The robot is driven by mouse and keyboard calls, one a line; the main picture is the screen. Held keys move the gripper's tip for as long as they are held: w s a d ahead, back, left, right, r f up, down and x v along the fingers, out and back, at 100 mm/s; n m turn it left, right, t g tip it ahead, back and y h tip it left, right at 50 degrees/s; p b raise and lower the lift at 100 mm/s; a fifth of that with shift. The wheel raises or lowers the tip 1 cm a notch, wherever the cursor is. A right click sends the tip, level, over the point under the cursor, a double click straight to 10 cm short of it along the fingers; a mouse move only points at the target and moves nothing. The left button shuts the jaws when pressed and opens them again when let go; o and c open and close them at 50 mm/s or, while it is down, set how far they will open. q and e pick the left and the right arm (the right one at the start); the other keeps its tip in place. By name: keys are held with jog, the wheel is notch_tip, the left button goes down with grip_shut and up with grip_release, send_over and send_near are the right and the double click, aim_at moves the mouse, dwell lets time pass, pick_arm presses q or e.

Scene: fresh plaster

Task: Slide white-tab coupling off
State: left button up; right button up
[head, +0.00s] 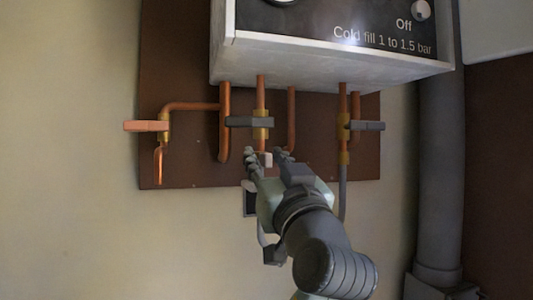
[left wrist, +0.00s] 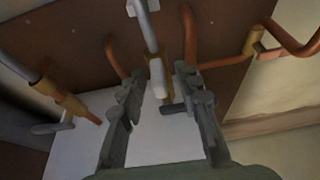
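The white-tab coupling (head: 267,160) sits on the middle copper pipe below a brass valve (head: 260,132) with a grey lever. In the left wrist view its white tab (left wrist: 157,78) lies between my fingers, with a grey hose end (left wrist: 144,24) running off from it. My left gripper (head: 266,154) is open around the coupling, one finger on each side. The left wrist view shows gaps between the tab and both fingers (left wrist: 158,84). My gripper and arm hide most of the coupling's lower side in the head view. My right gripper is not in view.
The white boiler (head: 330,62) hangs above. An orange-lever valve (head: 147,126) is at left. Another grey-lever valve (head: 345,128) with a grey hose (head: 342,195) is at right. A brown board (head: 190,155) backs the pipes. A thick grey pipe (head: 440,160) stands far right.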

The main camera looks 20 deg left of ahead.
pick_arm(q)
jog(key=shift+w+a, duration=0.1)
jog(key=shift+w, duration=0.1)
grip_shut()
dwell(0.4)
